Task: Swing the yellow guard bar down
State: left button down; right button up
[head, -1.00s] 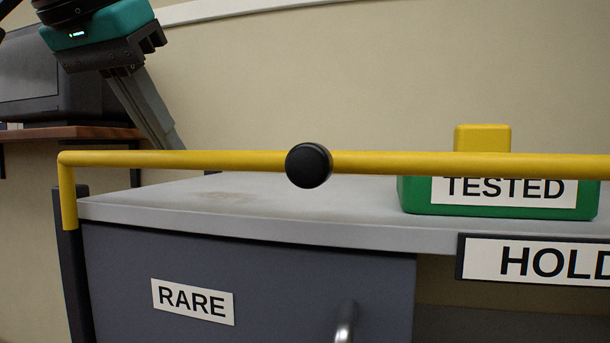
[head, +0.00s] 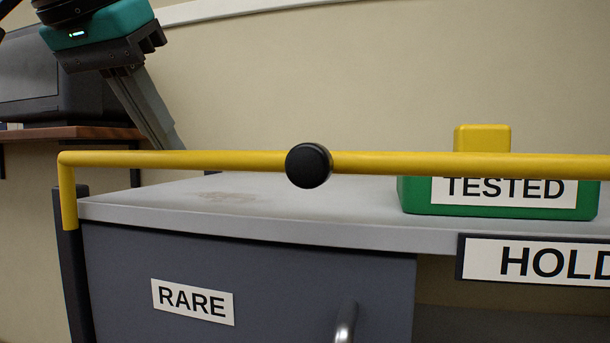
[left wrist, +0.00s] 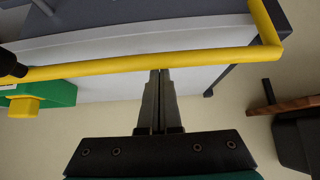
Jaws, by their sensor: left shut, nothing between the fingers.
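The yellow guard bar (head: 230,161) runs level across the head view, in front of and above the grey worktop. Its left end bends down to a dark post (head: 72,265). A round black knob (head: 309,165) sits on the bar. My left gripper (head: 172,145) is shut and empty, pointing down behind the bar near its left part. In the left wrist view the bar (left wrist: 120,67) crosses just beyond my shut fingertips (left wrist: 160,72); I cannot tell whether they touch it. The knob (left wrist: 10,65) shows at the left edge there. My right gripper is not in view.
A green box labelled TESTED (head: 420,198) with a yellow top stands on the worktop (head: 300,215). Below are a grey door labelled RARE (head: 250,275) with a metal handle and a HOLD sign (head: 540,262). A wooden shelf (head: 85,132) with a dark machine is at the left.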

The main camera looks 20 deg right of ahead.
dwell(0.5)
pick_arm(q)
jog(key=shift+s+a+r, duration=0.15)
jog(key=shift+s+a, duration=0.55)
jog(key=shift+s, duration=0.25)
jog(key=shift+s+a+b, duration=0.1)
jog(key=shift+b, duration=0.2)
jog(key=shift+s+a+b, duration=0.3)
jog(key=shift+s+a, duration=0.25)
jog(key=shift+s, duration=0.25)
jog(key=shift+s+a+f+b, duration=0.35)
jog(key=shift+s+a, duration=0.1)
jog(key=shift+s, duration=0.15)
